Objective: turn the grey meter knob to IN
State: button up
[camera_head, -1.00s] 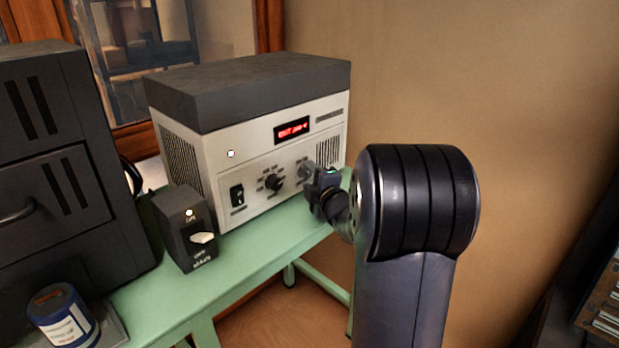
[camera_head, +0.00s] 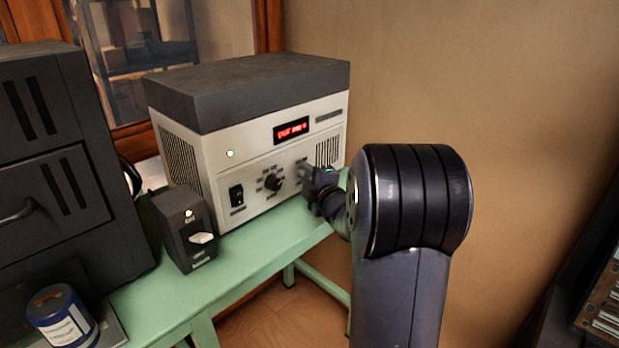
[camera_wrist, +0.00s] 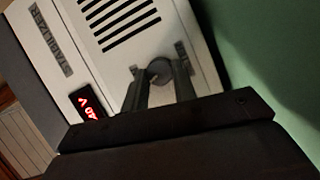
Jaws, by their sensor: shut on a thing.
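The grey meter knob (camera_wrist: 160,70) shows in the wrist view between the two fingers of my gripper (camera_wrist: 161,76), which is shut on it. The knob is on the white front panel of a box with a dark grey lid (camera_head: 250,90). In the head view the knob (camera_head: 302,172) is partly hidden by my gripper (camera_head: 312,178). The small lettering around the knob cannot be read.
A black knob (camera_head: 273,183) and a black rocker switch (camera_head: 236,196) sit left on the same panel. A small dark switch box (camera_head: 185,232) stands on the green table (camera_head: 240,262). A blue can (camera_head: 62,318) and dark cabinet (camera_head: 60,180) are at left.

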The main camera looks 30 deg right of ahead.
jog(key=shift+r+p, duration=0.1)
jog(key=shift+p, duration=0.35)
jog(key=m+p, duration=0.2)
jog(key=p, duration=0.1)
jog(key=shift+r+g, duration=0.25)
jog(key=shift+g, duration=0.15)
jog(key=m+p, duration=0.1)
jog(key=p, duration=0.3)
jog(key=shift+d+r+m+g+y, duration=0.1)
jog(key=shift+r+m+g+y, duration=0.05)
jog(key=shift+m+g+y, duration=0.25)
jog(key=m+p, duration=0.1)
jog(key=p, duration=0.3)
jog(key=shift+m+g+y, duration=0.3)
jog(key=shift+m+g, duration=0.1)
jog(key=shift+f+m+p, duration=0.2)
jog(key=shift+m+p, duration=0.1)
jog(key=shift+p, duration=0.6)
jog(key=shift+f, duration=0.1)
jog(key=o, duration=1)
